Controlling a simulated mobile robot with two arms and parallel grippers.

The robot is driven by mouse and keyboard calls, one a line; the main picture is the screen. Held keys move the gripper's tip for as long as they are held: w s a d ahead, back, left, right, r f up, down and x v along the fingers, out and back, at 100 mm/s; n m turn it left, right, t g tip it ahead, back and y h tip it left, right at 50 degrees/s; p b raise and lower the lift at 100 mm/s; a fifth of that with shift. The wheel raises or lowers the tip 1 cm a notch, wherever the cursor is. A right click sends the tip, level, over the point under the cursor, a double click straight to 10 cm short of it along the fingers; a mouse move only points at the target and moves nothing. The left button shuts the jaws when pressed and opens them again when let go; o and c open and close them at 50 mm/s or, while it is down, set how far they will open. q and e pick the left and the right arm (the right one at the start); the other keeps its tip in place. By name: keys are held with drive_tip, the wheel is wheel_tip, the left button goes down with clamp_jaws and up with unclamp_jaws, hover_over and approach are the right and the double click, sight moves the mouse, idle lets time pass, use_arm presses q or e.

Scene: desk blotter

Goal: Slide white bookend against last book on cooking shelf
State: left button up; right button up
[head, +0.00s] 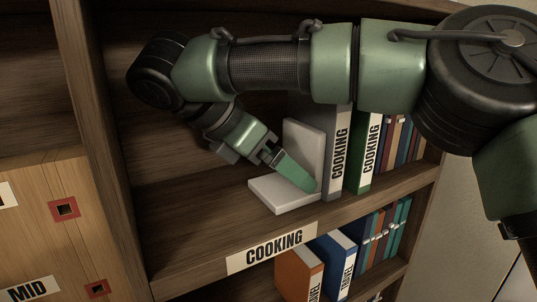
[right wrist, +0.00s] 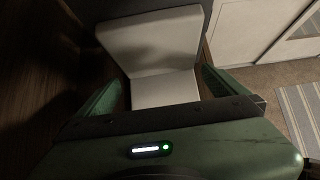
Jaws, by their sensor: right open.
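The white bookend (head: 304,143) stands on the cooking shelf (head: 200,232), its flat foot reaching left towards the front edge. Its upright plate is beside the grey cooking book (head: 338,150); I cannot tell whether they touch. A green cooking book (head: 366,150) stands to the right of the grey one. My right gripper (head: 300,180) is open at the bookend, one finger lying across the plate and foot in the head view. In the right wrist view the bookend (right wrist: 155,45) shows between and beyond the spread fingers (right wrist: 160,95). My left gripper is out of view.
More books (head: 402,140) fill the shelf's right end. The shelf left of the bookend is bare. A lower shelf holds an orange book (head: 298,272), a blue book (head: 333,262) and others. An upright wooden panel (head: 108,180) bounds the shelf at left.

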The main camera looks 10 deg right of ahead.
drive_tip(key=x, duration=0.2)
drive_tip(key=shift+w+d+f, duration=0.1)
drive_tip(key=shift+d+f, duration=0.05)
drive_tip(key=shift+d, duration=0.15)
drive_tip(key=shift+w+d+f, duration=0.1)
drive_tip(key=shift+d+f, duration=0.1)
drive_tip(key=shift+f, duration=0.2)
